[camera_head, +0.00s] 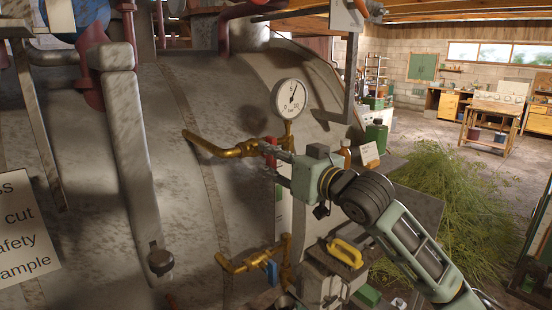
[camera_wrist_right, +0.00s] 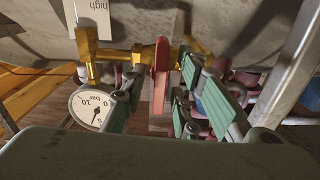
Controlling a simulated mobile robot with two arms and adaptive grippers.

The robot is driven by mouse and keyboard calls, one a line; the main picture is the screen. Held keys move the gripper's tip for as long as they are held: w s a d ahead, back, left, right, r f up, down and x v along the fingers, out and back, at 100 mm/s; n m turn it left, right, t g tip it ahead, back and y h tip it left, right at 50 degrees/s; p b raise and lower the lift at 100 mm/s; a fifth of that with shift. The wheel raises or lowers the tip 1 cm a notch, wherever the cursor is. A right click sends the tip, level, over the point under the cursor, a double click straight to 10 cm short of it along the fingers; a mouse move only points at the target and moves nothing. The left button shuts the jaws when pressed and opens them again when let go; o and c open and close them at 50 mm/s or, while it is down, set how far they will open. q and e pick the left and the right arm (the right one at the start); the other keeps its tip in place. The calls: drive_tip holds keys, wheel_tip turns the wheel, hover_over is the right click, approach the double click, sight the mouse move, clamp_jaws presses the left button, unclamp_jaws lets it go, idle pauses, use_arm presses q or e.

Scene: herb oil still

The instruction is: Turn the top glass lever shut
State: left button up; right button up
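Contact cannot be made out. My left gripper is not in view.
A round pressure gauge (camera_head: 291,98) sits just above the valve. A lower brass valve with a blue lever (camera_head: 272,272) is below. A yellow-handled object (camera_head: 345,252) lies near my forearm. A herb heap (camera_head: 440,200) lies to the right.

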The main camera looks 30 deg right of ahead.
drive_tip(key=s, duration=1.2)
drive_tip(key=shift+d, duration=0.45)
